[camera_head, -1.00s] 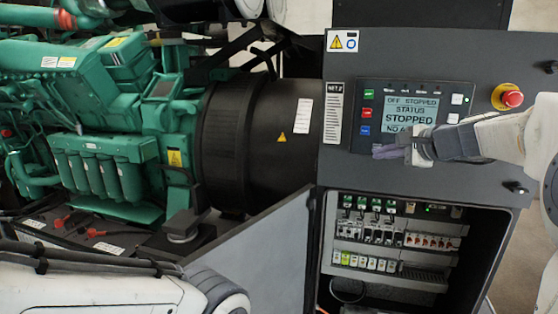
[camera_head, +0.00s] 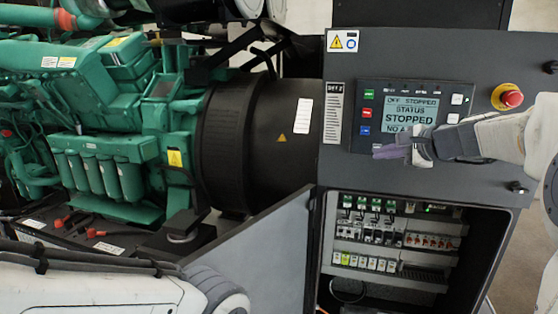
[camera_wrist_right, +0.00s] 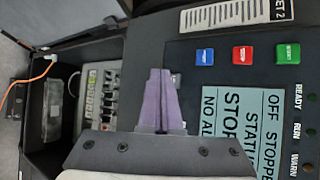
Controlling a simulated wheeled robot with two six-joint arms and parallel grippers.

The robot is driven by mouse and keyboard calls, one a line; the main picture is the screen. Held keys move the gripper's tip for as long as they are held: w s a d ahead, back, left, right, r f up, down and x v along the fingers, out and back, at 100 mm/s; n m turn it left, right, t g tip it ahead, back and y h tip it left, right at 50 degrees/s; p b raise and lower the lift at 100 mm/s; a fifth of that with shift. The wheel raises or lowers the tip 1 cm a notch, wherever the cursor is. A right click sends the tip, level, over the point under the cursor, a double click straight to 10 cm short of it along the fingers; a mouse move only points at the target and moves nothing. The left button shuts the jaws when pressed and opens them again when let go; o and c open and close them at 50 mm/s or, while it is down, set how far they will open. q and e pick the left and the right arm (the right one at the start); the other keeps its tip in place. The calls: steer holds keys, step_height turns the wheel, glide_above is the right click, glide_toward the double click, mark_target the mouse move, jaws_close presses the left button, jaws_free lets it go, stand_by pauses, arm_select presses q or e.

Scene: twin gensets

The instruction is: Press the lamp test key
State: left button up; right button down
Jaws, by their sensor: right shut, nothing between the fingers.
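The genset controller (camera_head: 412,118) is set in the dark panel door of SET 2, and its screen (camera_head: 410,113) reads STOPPED. Green, red and blue keys (camera_head: 364,112) line its left edge, and pale keys (camera_head: 456,99) sit on its right. I cannot read which key is the lamp test. My right gripper (camera_head: 384,151) is shut and empty, its purple fingers in front of the controller's lower edge. In the right wrist view the fingertips (camera_wrist_right: 161,72) partly cover a small pale key (camera_wrist_right: 176,80) near the blue key (camera_wrist_right: 204,57); contact cannot be told. My left gripper is out of view.
A red emergency stop button (camera_head: 511,98) sticks out right of the controller, near my right arm. Below is an open cabinet with breakers (camera_head: 380,235), its door (camera_head: 265,260) swung left. A green engine (camera_head: 90,130) fills the left.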

steer(key=shift+w, duration=0.1)
stand_by(0.5)
steer(key=shift+w+d, duration=0.15)
steer(key=shift+w, duration=0.2)
steer(key=shift+w+d, duration=0.15)
steer(key=shift+w, duration=0.3)
stand_by(0.6)
steer(key=shift+s, duration=0.1)
steer(key=shift+s+a+b, duration=0.25)
steer(key=shift+s+b, duration=0.15)
steer(key=shift+s, duration=0.4)
steer(key=s+a+b, duration=0.1)
steer(key=s+b, duration=0.2)
steer(key=s, duration=0.2)
steer(key=shift+s+a, duration=0.35)
steer(key=shift+s, duration=0.05)
